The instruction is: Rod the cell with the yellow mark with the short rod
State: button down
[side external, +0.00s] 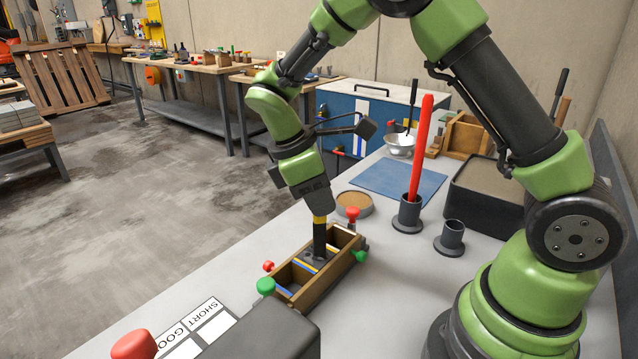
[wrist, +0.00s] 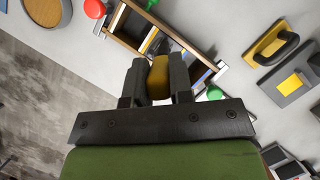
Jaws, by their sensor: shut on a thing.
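My gripper (side external: 319,212) is shut on the yellow grip of the short rod (side external: 319,238); the grip (wrist: 158,78) shows between my fingers in the wrist view. The rod stands about upright over the wooden mould (side external: 318,293), its dark lower end at the grey fill (side external: 313,261) of a middle cell. I cannot tell how deep the tip is. Blue, white and yellow strips mark the cells, but which mark belongs to which cell is unclear. In the wrist view my gripper covers part of the mould (wrist: 128,38).
A tall red rod (side external: 421,140) stands in a dark holder (side external: 407,217); beside it is an empty holder (side external: 451,240). Red and green knobs (side external: 360,256) surround the mould. A round tan-filled dish (side external: 354,204) and a blue mat (side external: 400,182) lie behind. Two trowel-like tools (wrist: 270,45) lie right in the wrist view.

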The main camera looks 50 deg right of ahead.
jog(key=shift+f, duration=1.45)
notch_tip(320, 180, up, 5)
jog(key=shift+r, duration=0.1)
jog(key=shift+w+d, duration=0.2)
jog(key=shift+w, duration=0.45)
